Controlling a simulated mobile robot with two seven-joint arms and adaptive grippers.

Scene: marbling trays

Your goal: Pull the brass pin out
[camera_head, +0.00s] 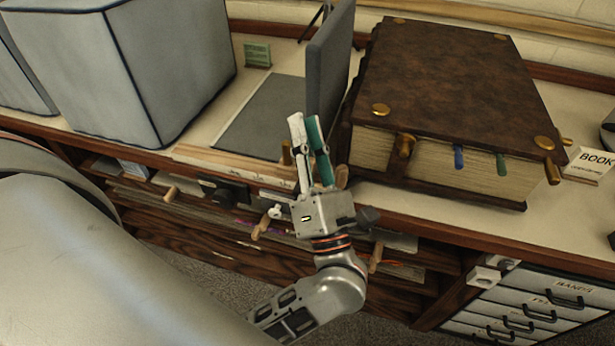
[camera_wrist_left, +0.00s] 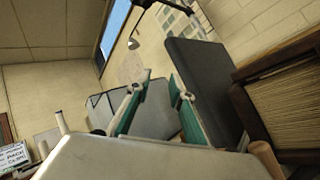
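A large brown-covered book (camera_head: 455,70) lies on the bench to the right of my left gripper. I cannot tell which is the pin meant. A small brass-coloured upright piece (camera_head: 286,153) stands just left of the gripper, partly hidden. My left gripper (camera_head: 306,120) points up at the bench's front edge, left of the book. In the left wrist view its teal-padded fingers (camera_wrist_left: 160,84) are apart with nothing between them. My right gripper is not in view.
A grey upright panel (camera_head: 329,65) stands behind the gripper beside the book. A grey covered box (camera_head: 155,65) is at the left. A dark flat mat (camera_head: 262,115) lies between. Wooden pegs (camera_head: 262,226) stick out from the bench front. Labelled drawers (camera_head: 525,310) are at lower right.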

